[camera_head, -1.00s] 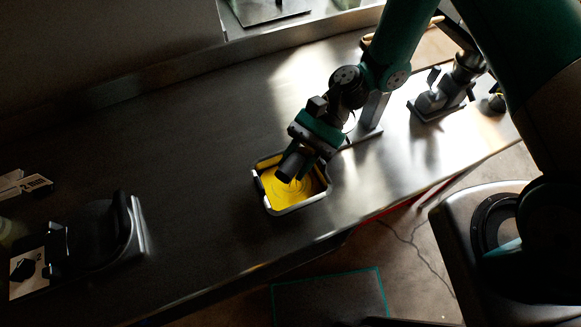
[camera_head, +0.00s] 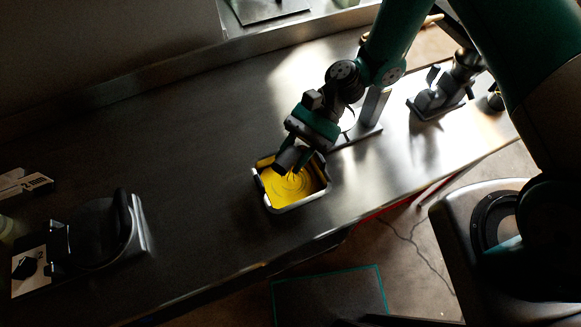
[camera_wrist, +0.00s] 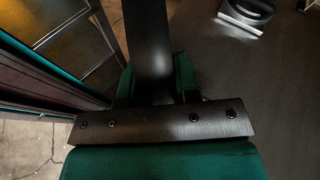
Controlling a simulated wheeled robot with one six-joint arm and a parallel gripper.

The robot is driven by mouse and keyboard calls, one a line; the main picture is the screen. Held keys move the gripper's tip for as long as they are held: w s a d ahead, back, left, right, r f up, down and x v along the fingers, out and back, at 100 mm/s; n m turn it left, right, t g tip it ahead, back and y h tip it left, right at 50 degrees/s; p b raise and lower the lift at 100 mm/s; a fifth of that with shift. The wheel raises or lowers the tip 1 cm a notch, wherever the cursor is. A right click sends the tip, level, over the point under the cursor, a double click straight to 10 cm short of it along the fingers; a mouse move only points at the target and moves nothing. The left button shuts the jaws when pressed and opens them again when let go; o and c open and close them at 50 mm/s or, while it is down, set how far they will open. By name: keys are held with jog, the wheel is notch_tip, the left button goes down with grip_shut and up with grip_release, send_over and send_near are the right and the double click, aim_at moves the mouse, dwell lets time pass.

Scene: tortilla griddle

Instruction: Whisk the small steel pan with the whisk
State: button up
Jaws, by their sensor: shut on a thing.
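The small steel pan (camera_head: 290,208) stands on the steel counter (camera_head: 200,165) in the head view and holds a yellow liquid with ring marks on its surface. My gripper (camera_head: 296,150) is above the pan's far side, shut on the dark handle of the whisk (camera_head: 286,160). The whisk points down into the pan; a little of its wire end shows at the yellow liquid, and how deep it sits is unclear. In the wrist view the dark handle (camera_wrist: 147,45) stands between the green fingers of my gripper (camera_wrist: 155,80).
A round dark press or griddle (camera_head: 98,232) with a handle stands at the left of the counter. A grey stand (camera_head: 437,100) is at the right. The counter between pan and griddle is clear. The counter's front edge runs close below the pan.

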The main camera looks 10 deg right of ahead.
aim_at(284, 163)
jog(key=shift+s+a+r+p, duration=0.1)
jog(key=shift+s+r+p, duration=0.3)
jog(key=shift+r+p, duration=0.5)
jog(key=shift+s+a+r+p, duration=0.1)
jog(key=shift+s+r+p, duration=0.35)
jog(key=shift+r+p, duration=0.45)
jog(key=shift+s+a+r+p, duration=0.1)
jog(key=shift+s+r+p, duration=0.45)
jog(key=shift+r, duration=0.6)
jog(key=shift+w, duration=0.15)
jog(key=shift+r, duration=2.45)
